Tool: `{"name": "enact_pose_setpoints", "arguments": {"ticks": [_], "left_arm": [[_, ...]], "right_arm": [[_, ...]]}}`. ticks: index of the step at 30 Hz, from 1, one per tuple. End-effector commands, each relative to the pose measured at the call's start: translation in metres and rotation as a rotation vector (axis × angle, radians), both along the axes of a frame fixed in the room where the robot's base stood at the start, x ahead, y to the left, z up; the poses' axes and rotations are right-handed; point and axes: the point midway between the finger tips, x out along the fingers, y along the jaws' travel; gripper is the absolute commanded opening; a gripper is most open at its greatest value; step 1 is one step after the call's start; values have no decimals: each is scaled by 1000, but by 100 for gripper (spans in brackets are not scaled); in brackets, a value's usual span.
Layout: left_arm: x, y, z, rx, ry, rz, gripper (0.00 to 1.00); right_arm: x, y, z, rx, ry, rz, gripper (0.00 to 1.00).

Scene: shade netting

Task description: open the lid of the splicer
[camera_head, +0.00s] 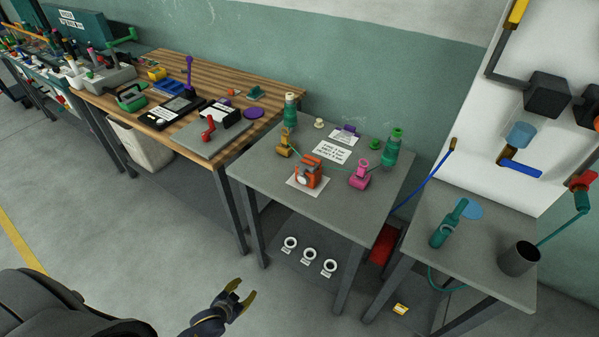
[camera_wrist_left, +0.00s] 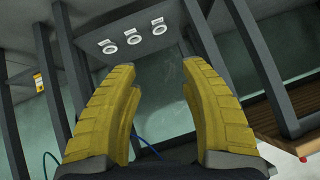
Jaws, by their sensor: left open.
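A small orange and dark device (camera_head: 308,176) stands on a white sheet on the grey middle table. It may be the splicer, but it is too small to be sure, and I cannot make out its lid. My left gripper (camera_head: 244,290) is open and empty, low over the floor in front of the middle table, well apart from the device. In the left wrist view its two yellow fingers (camera_wrist_left: 158,72) are spread with nothing between them. My right gripper is in neither view.
The grey table (camera_head: 258,185) also holds a pink device (camera_head: 360,176), green bottle-like posts and paper labels. Several white rings (camera_head: 309,254) lie on its lower shelf, and they show in the left wrist view (camera_wrist_left: 133,34). A crowded wooden bench (camera_head: 275,84) stands left, a smaller grey table (camera_head: 480,257) right.

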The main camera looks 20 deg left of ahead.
Motion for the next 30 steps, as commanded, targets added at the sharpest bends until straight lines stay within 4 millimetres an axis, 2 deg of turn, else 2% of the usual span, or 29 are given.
{"name": "enact_pose_setpoints", "arguments": {"ticks": [1, 3, 5, 9, 12, 15, 18, 21, 22, 30], "left_arm": [[22, -5, 34, -15, -69, -11, 44], [47, -13, 79, -43, -155, -23, 44], [65, -21, 119, -71, -228, -34, 44], [94, -43, 215, -144, -390, -65, 44], [103, -60, 278, -205, -491, -85, 44], [105, -74, 333, -267, -574, -103, 44], [103, -86, 376, -328, -635, -112, 44], [100, -94, 404, -386, -674, -112, 44], [100, -95, 409, -404, -677, -108, 44], [110, -97, 406, -454, -663, -84, 44]], "right_arm": [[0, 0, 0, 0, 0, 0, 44], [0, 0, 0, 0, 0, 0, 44], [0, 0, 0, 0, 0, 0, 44], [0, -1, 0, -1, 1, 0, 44], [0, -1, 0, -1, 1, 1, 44], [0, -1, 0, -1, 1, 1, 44], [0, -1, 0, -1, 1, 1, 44], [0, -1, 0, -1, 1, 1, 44], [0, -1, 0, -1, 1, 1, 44], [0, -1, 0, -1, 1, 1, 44]]}}
